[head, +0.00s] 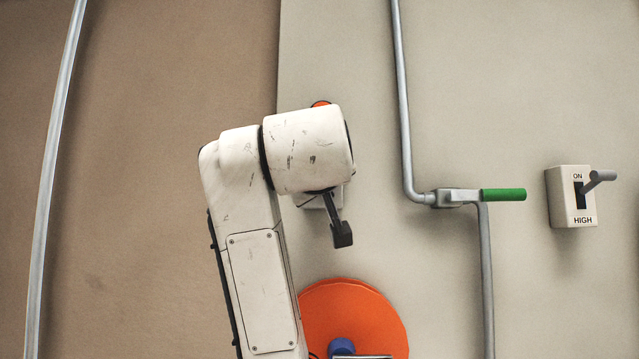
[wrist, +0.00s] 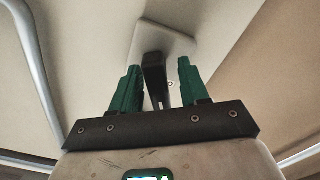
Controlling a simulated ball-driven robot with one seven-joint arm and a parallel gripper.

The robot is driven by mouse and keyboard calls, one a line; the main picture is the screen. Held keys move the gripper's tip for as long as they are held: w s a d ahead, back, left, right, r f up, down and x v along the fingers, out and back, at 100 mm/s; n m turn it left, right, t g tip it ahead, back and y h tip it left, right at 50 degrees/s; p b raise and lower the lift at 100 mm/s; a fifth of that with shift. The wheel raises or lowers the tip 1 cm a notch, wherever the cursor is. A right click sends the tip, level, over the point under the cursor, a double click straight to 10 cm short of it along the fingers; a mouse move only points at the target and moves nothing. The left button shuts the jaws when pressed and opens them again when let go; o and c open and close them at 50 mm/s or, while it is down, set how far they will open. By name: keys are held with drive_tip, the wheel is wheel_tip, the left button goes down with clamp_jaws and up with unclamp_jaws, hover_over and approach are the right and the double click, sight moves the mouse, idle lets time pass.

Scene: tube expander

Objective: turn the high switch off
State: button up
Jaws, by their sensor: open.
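The high switch (head: 571,196) is a pale box on the wall at the far right of the head view, labelled ON above and HIGH below. Its grey lever (head: 600,176) sticks out beside the ON label, angled up and right. My gripper (wrist: 158,65) shows in the wrist view with its two green fingers apart. A dark lever (wrist: 154,75) on a pale plate appears between them, with no clear contact. In the head view my arm hides the fingers, well left of the high switch. The high switch does not show in the wrist view.
A dark-ended lever (head: 341,234) projects below my wrist. A green-handled valve (head: 502,195) on a grey pipe (head: 403,90) stands between my arm and the switch. An orange disc (head: 352,312) is low centre. The wall around the switch is clear.

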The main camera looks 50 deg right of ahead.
drive_tip(key=shift+s+a, duration=0.1)
drive_tip(key=b+v, duration=0.3)
drive_tip(key=v, duration=0.7)
drive_tip(key=shift+s+a, duration=0.2)
drive_tip(key=shift+a, duration=0.05)
